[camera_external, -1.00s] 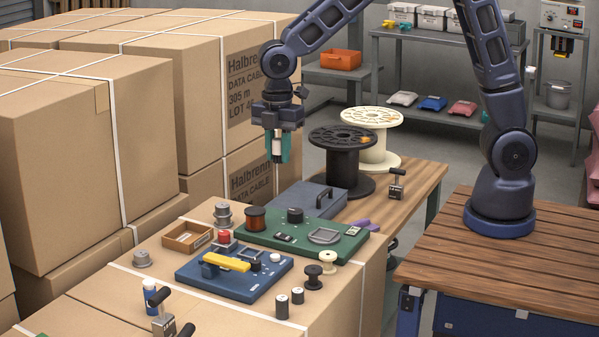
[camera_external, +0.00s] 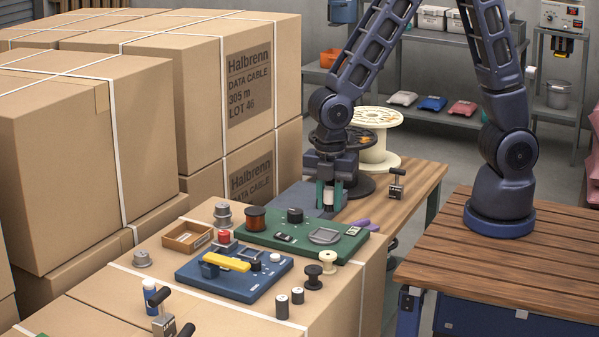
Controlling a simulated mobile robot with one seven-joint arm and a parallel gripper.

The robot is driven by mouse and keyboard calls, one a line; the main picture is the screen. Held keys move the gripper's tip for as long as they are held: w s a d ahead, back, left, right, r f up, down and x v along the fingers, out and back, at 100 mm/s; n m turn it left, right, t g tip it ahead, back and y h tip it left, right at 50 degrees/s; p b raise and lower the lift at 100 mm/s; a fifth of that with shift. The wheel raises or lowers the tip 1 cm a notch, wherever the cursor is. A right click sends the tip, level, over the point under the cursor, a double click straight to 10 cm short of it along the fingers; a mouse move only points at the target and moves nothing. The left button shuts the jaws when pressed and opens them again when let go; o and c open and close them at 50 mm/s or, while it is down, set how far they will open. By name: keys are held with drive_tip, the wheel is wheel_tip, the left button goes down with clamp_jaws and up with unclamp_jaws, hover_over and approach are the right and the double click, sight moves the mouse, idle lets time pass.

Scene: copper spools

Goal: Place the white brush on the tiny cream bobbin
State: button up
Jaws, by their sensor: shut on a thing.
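My gripper (camera_external: 329,197) has teal fingers and is shut on a small whitish cylinder, which I take to be the white brush (camera_external: 328,198). The fingers partly hide it, and its lower end is hard to make out. My gripper is in the air, above and behind the tiny cream bobbin (camera_external: 327,258) in the picture. The bobbin stands upright near the right edge of the carton top, beside the green board, with nothing on it.
A small black bobbin (camera_external: 314,277) and two dark cylinders stand near the cream one. The green board (camera_external: 262,239) and blue board (camera_external: 227,285) carry several parts. A large cream spool (camera_external: 382,158) stands behind my arm. A black-handled clamp (camera_external: 397,184) is on the wooden bench.

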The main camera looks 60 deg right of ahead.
sight(328, 254)
drive_tip(key=shift+f, duration=5.45)
drive_tip(key=shift+f, duration=0.15)
drive_tip(key=o, duration=1)
